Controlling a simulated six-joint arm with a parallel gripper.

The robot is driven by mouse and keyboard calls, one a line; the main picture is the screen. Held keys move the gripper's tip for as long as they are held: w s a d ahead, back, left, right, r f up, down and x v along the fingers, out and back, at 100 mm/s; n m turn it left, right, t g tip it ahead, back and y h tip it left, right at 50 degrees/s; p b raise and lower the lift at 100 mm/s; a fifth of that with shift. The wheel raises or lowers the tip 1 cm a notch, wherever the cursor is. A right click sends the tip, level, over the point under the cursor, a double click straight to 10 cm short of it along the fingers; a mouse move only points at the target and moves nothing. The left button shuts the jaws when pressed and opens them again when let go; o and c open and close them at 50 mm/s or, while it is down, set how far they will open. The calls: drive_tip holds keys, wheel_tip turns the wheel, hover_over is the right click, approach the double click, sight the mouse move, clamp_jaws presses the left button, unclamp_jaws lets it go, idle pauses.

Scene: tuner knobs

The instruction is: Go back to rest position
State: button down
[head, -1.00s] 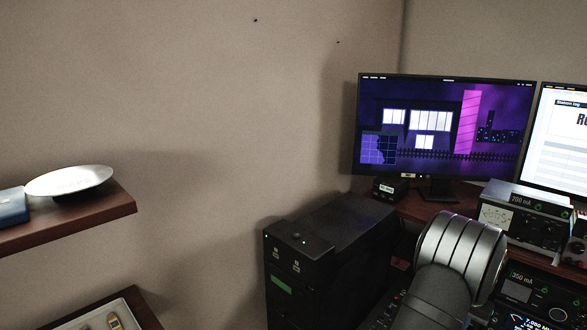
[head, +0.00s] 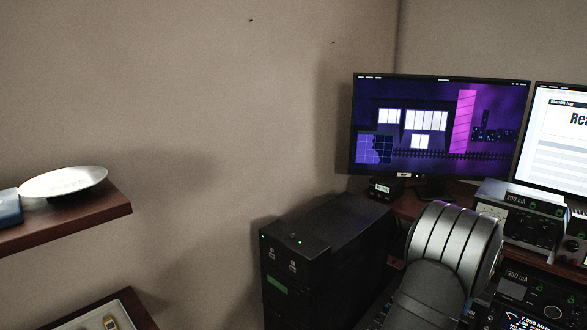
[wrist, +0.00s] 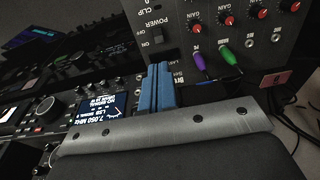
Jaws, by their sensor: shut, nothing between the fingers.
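My gripper (wrist: 158,88) shows in the wrist view as two blue fingers pressed together, with nothing between them. The fingertips appear in front of a dark panel (wrist: 225,50) with a power switch, red-capped gain knobs and purple and green plugs. I cannot tell whether they touch it. A radio with a lit display (wrist: 98,110) reading 7.050 MHz lies left of the fingers, with a round knob (wrist: 45,108) on its face. In the head view, my silver-ringed arm link is at the lower right, and the gripper itself is out of sight.
Stacked equipment (head: 532,222) stands right of my arm. A black cabinet (head: 325,255) is to its left, and a monitor (head: 437,127) is behind. A shelf (head: 110,205) with a white dish (head: 63,183) is at far left. The wall area between is clear.

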drive_tip(key=s+a+r, duration=0.2)
drive_tip(key=a+r, duration=0.3)
drive_tip(key=a, duration=0.3)
drive_tip(key=s+a+r, duration=0.1)
drive_tip(key=a+r, duration=0.4)
drive_tip(key=a, duration=0.3)
drive_tip(key=shift+s, duration=0.4)
drive_tip(key=shift+f, duration=0.1)
drive_tip(key=w+d+f, duration=0.2)
drive_tip(key=d+f, duration=0.3)
drive_tip(key=d, duration=0.3)
drive_tip(key=w+d+f, duration=0.1)
drive_tip(key=d+f, duration=0.4)
drive_tip(key=d, duration=0.3)
drive_tip(key=shift+w, duration=0.4)
